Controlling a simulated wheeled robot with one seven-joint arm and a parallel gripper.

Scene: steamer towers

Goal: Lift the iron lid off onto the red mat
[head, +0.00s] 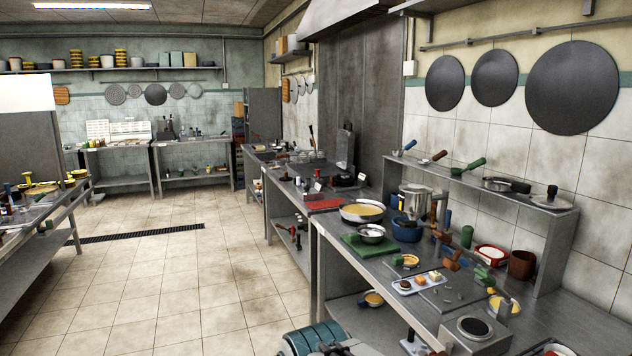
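A flat red mat (325,203) lies on the steel counter along the right wall, in the middle distance. A dark, low iron-looking vessel (345,181) stands just behind it. It is too small to tell whether a separate lid sits on it. A round lid with an upright dark knob (550,200) lies on the raised shelf at the right; I cannot tell if it is iron. My gripper is not in view.
The near counter holds a wide pan (362,211), a blue pot (407,229), a steel pot (415,200), a green mat (362,246) and a food tray (419,284). Tiled floor (190,290) is open between this counter and the left table (40,235).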

